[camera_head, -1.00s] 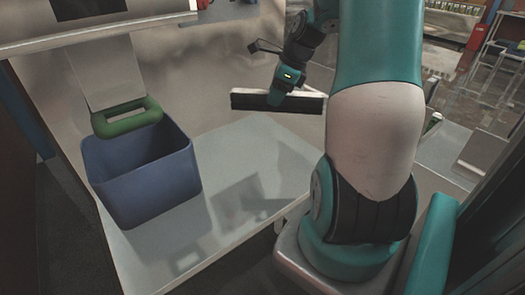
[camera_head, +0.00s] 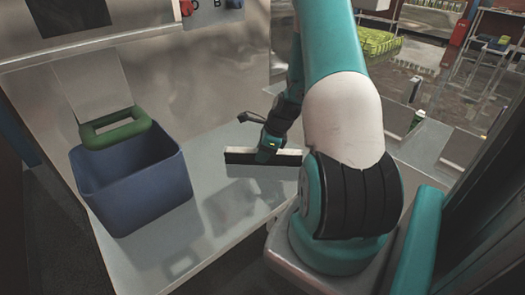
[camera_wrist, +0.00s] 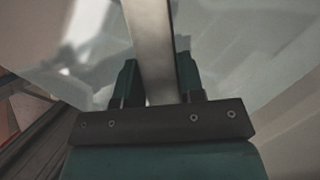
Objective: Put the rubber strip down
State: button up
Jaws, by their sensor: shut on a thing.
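The rubber strip (camera_head: 240,157) is a straight bar with a black face and a pale top edge. It is held roughly level over the right part of the pale worktop in the head view. My gripper (camera_head: 267,153) is shut on it near its middle. In the wrist view the strip (camera_wrist: 150,45) shows as a pale band running away between the two fingers of my gripper (camera_wrist: 157,88). I cannot tell whether the strip's lower edge touches the worktop or is slightly above it.
A metal panel (camera_head: 205,85) rises behind. The worktop between bin and strip is clear.

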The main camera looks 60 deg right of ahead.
jog(key=o, duration=1)
jog(key=shift+f, duration=0.1)
jog(key=b+v, duration=0.2)
jog(key=v, duration=1)
jog(key=w+a+r+n+g, duration=0.1)
jog(key=w+a+r+n, duration=0.15)
jog(key=a+n, duration=0.45)
jog(key=w+a+r+n+y, duration=0.1)
jog(key=a+r+n, duration=0.3)
jog(key=a, duration=0.5)
jog(key=w+a+r+n+g, duration=0.1)
jog(key=a+r+n, duration=0.2)
jog(key=a+n, duration=0.4)
jog(key=s+a+r+n, duration=0.1)
jog(key=s+a+n, duration=0.3)
jog(key=a+n, duration=0.2)
jog(key=s+a+r+n+g, duration=0.1)
jog(key=s+a+r+n, duration=0.1)
jog(key=s+a+n, duration=0.3)
jog(key=s+a+r+n, duration=0.1)
jog(key=s+a+n, duration=0.4)
jog(key=a+n, duration=0.2)
jog(key=shift+s+a+r+n+g+y, duration=0.2)
jog(key=shift+a+r+n+g+y, duration=0.1)
jog(key=shift+a+n+g+y, duration=0.15)
jog(key=shift+d, duration=0.1)
